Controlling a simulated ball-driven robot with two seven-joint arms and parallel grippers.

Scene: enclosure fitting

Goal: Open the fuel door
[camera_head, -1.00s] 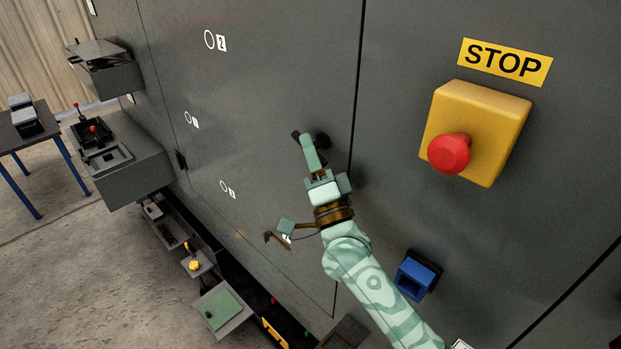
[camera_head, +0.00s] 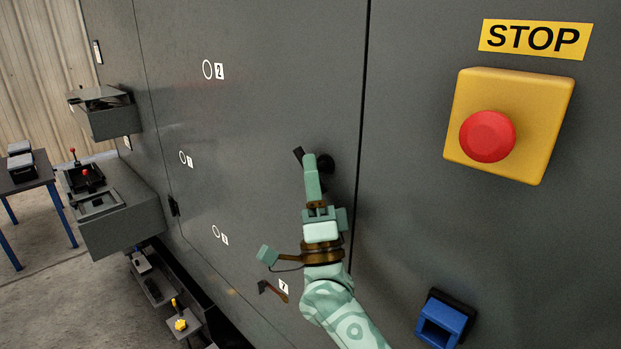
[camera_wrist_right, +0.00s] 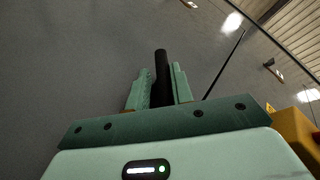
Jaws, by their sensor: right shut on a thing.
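My right gripper (camera_head: 312,160) is shut on a short black handle (camera_head: 299,155) on the dark grey wall panel. In the right wrist view the black handle (camera_wrist_right: 162,75) stands between the two teal fingers of the gripper (camera_wrist_right: 159,88). The handle's round black base (camera_head: 326,163) shows just right of the fingers. The large grey panel (camera_head: 260,120) carrying the handle looks flush with its neighbour at a vertical seam. No label naming the fuel door is readable, so I cannot tell its outline for sure. My left gripper is not in view.
Right of the seam are a yellow box (camera_head: 556,100) with a red button (camera_head: 487,136), a STOP sign (camera_head: 535,39) and a blue socket-like box (camera_head: 442,322). Grey boxes (camera_head: 125,225) jut out at left. A blue-legged table (camera_head: 30,182) stands farther left on bare floor.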

